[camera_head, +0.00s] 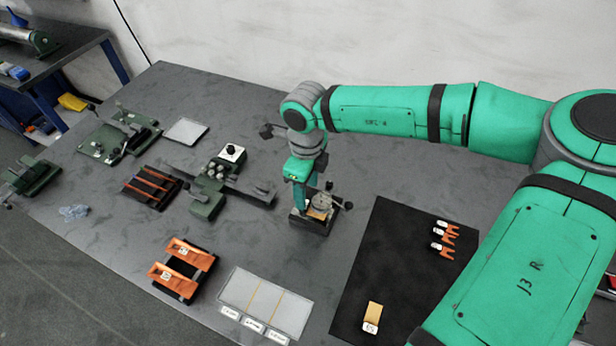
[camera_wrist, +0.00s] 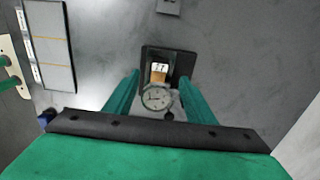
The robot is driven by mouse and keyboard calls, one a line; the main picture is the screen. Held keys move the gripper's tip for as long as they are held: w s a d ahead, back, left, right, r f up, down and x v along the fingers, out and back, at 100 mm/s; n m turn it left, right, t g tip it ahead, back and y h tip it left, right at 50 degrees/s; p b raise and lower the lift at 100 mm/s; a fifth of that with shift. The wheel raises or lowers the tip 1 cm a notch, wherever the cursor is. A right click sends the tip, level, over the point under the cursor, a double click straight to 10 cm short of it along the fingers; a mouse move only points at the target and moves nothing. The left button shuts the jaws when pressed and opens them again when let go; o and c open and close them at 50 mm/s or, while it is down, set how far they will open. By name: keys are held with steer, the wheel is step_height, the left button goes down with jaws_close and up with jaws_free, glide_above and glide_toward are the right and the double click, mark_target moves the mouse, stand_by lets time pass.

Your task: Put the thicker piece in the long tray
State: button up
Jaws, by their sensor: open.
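My gripper (camera_head: 308,197) points down over a small dial gauge stand (camera_head: 312,226) near the middle of the bench. In the wrist view its two green fingers (camera_wrist: 155,84) are apart, on either side of the round dial (camera_wrist: 157,98). A copper-coloured piece with a white end (camera_wrist: 160,72) lies in the dark stand, between the fingers in that view; I cannot tell whether they touch it. Another copper-coloured piece with a white label (camera_head: 373,316) lies on the black mat (camera_head: 385,250). I cannot tell which is thicker. A long pale tray (camera_head: 232,290) has several sections and labels in front.
Orange clips (camera_head: 445,232) lie on the mat. An orange-and-black rack (camera_head: 182,270) stands left of the pale tray. A green machine (camera_head: 210,190), a dark slotted rack (camera_head: 150,187) and a pale square plate (camera_head: 186,131) stand further left. Bare bench lies between stand and tray.

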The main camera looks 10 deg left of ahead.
mark_target(307, 205)
steer(key=shift+f, duration=2.9)
steer(key=c, duration=1.2)
steer(key=shift+r, duration=0.1)
steer(key=shift+w+a, duration=0.25)
steer(key=shift+a, duration=1.1)
steer(key=shift+w+a, duration=0.2)
steer(key=shift+a, duration=1.1)
steer(key=shift+r, duration=3.5)
